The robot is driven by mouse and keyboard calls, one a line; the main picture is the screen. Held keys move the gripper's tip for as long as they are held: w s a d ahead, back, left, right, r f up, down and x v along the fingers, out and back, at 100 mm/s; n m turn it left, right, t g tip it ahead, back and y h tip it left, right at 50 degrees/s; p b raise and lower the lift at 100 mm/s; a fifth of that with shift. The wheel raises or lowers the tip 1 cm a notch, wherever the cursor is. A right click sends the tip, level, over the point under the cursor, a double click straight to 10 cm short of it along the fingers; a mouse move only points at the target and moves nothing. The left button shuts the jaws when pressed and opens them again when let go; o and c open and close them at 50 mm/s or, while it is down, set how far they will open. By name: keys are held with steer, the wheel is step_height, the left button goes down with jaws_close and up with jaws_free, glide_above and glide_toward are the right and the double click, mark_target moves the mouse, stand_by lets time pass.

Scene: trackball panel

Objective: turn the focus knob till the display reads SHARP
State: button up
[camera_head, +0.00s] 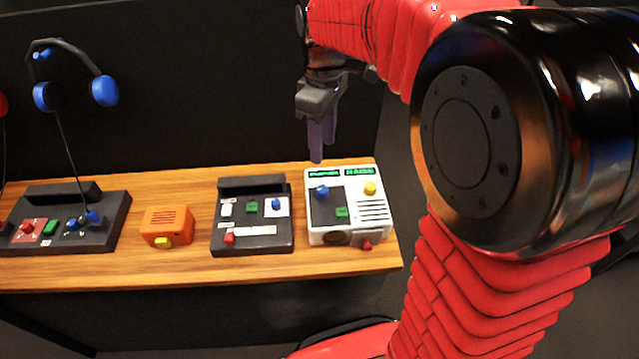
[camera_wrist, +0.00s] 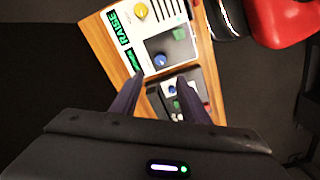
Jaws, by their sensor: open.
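The white panel (camera_head: 346,207) stands at the right end of the wooden shelf. It has a yellow knob (camera_head: 370,188), a blue knob or ball (camera_head: 321,191) on a dark plate, and a green button (camera_head: 341,212). Which one is the focus knob I cannot tell. Two green-lit displays run along its back edge; the right display (camera_head: 359,172) seems to read RAISE, also in the wrist view (camera_wrist: 118,31). The other display (camera_wrist: 133,60) is too small to read. My gripper (camera_head: 318,158) is open and empty, pointing down above the panel's back edge, apart from it.
Left of the white panel stand a dark panel (camera_head: 252,239) with several buttons, an orange box (camera_head: 167,226) with a yellow knob, and a dark console (camera_head: 100,238). A blue headset (camera_head: 75,75) hangs at the left. A dark wall rises behind the shelf (camera_head: 190,262).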

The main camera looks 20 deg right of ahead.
mark_target(322, 189)
steer(key=shift+f, duration=0.15)
step_height(322, 189, down, 14)
steer(key=shift+r, duration=0.2)
stand_by(0.5)
jaws_close()
steer(key=shift+a, duration=0.15)
stand_by(0.5)
